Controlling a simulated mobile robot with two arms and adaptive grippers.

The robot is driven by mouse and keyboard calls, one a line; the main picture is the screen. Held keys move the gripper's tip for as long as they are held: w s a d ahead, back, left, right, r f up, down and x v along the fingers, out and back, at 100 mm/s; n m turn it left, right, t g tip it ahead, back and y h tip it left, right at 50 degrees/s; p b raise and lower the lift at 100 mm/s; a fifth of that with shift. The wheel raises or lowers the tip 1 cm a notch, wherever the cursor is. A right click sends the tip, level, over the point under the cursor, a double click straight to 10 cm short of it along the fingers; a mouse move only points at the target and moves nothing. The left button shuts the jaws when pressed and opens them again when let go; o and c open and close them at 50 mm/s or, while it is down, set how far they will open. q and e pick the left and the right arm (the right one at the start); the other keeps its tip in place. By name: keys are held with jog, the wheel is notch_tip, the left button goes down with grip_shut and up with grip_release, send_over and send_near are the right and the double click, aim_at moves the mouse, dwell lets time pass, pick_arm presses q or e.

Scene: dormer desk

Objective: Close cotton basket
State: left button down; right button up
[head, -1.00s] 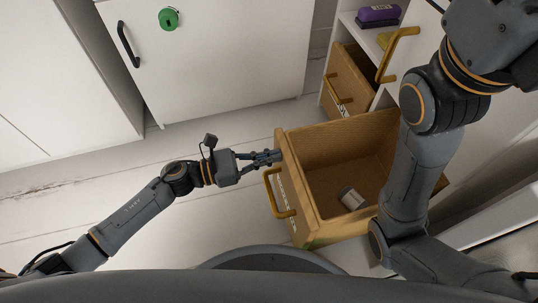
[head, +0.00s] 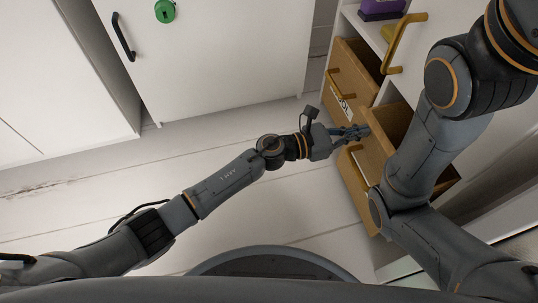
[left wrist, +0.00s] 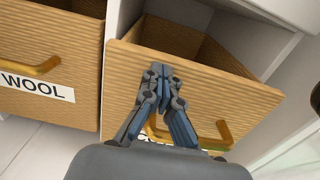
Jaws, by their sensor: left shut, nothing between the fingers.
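The wooden basket (head: 377,152) at the right of the head view sits partly out of the white shelf unit. In the left wrist view its front (left wrist: 232,92) fills the middle, with a brass handle (left wrist: 222,134); its label is mostly hidden behind my fingers, so I cannot read it fully. My left gripper (head: 364,131) is shut and empty, its fingertips at the front panel above the handle in the left wrist view (left wrist: 163,80). Contact looks likely but is not certain. My right arm covers part of the basket; the right gripper is out of view.
A second basket labelled WOOL (left wrist: 50,75) is beside it, also partly open (head: 350,80). A purple object (head: 382,8) lies on the shelf above. A white cabinet (head: 220,60) stands at the back. The floor at left is clear.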

aim_at(381, 127)
pick_arm(q)
jog(key=b+x, duration=0.2)
jog(key=x, duration=0.4)
jog(key=shift+d+f, duration=0.1)
jog(key=shift+d, duration=0.1)
jog(key=shift+w+d+r, duration=0.2)
jog(key=shift+r, duration=0.05)
